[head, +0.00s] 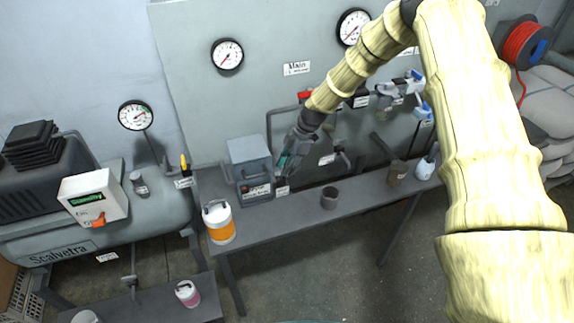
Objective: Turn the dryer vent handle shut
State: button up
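My gripper (284,165) is at the right side of a grey box-shaped unit (251,165) on the bench, and its fingers point down and left. The fingers are small and dark, with a teal part, and I cannot tell whether they are open or touching anything. The unit has a labelled front, but the text is too small to read. A small label (282,191) sits just below the fingers. I cannot make out for certain which handle is the dryer vent handle; my gripper may hide it. A grey valve-like fitting (341,152) with a label beside it is right of my gripper.
A red handle (304,96) and a yellow handle (184,163) are on pipes nearby. The compressor tank (160,213) stands left. Blue-handled valves (421,110) are right, near my arm.

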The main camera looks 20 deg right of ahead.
jog(key=shift+f, duration=0.15)
grip_shut()
jog(key=shift+s+m, duration=0.15)
jog(key=shift+m, duration=0.15)
jog(key=shift+s+f+m+t+b, duration=0.1)
jog(key=shift+s+m+t+b, duration=0.1)
jog(key=shift+m+t+b, duration=0.5)
jog(key=m+t+b, duration=0.1)
jog(key=m, duration=0.2)
jog(key=s+m+h, duration=0.1)
jog(key=m, duration=0.2)
jog(key=a+m+t+h+b, duration=0.1)
jog(key=m, duration=0.2)
jog(key=shift+s+a+t+b, duration=0.1)
jog(key=shift+s+t+b, duration=0.2)
jog(key=m+h, duration=0.1)
jog(key=m, duration=0.1)
jog(key=a+m, duration=0.1)
jog(key=m, duration=0.2)
jog(key=shift+s+t+h, duration=0.15)
jog(key=shift+t+h, duration=0.25)
jog(key=shift+m, duration=0.3)
